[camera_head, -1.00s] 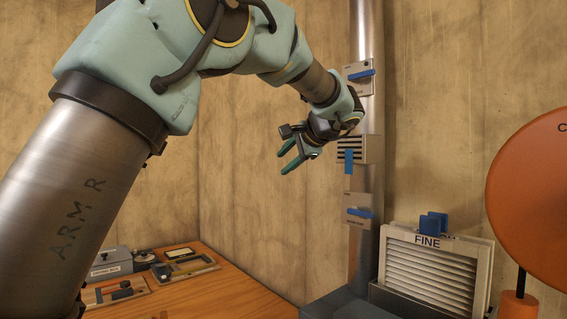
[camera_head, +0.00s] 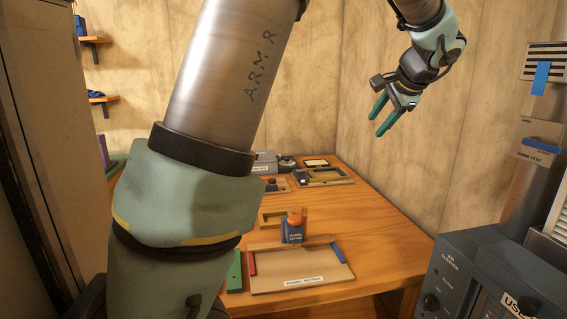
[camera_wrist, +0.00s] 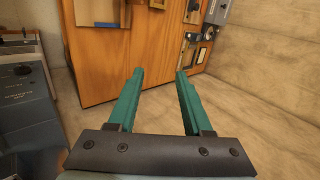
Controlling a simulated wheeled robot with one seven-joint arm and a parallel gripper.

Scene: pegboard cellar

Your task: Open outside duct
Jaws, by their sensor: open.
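The silver duct (camera_head: 522,205) rises from the machine at the right edge of the head view. A blue lever (camera_head: 541,147) on a small grey plate sits across it; the plate's label is only partly readable. Above it is a slotted grille box (camera_head: 545,60) with a blue tab (camera_head: 541,79). The duct's upper part is out of view. My gripper (camera_head: 377,125) is open and empty in the air, left of the duct and well apart from it. Its two teal fingers also show spread in the wrist view (camera_wrist: 160,73), with nothing between them.
The blue-grey air cleaner (camera_head: 452,262) stands at the lower right; it also shows in the wrist view (camera_wrist: 25,100). A wooden table (camera_head: 380,225) holds a panel tray (camera_head: 300,272) and several small fixtures. Free air and a bare wall lie behind my gripper.

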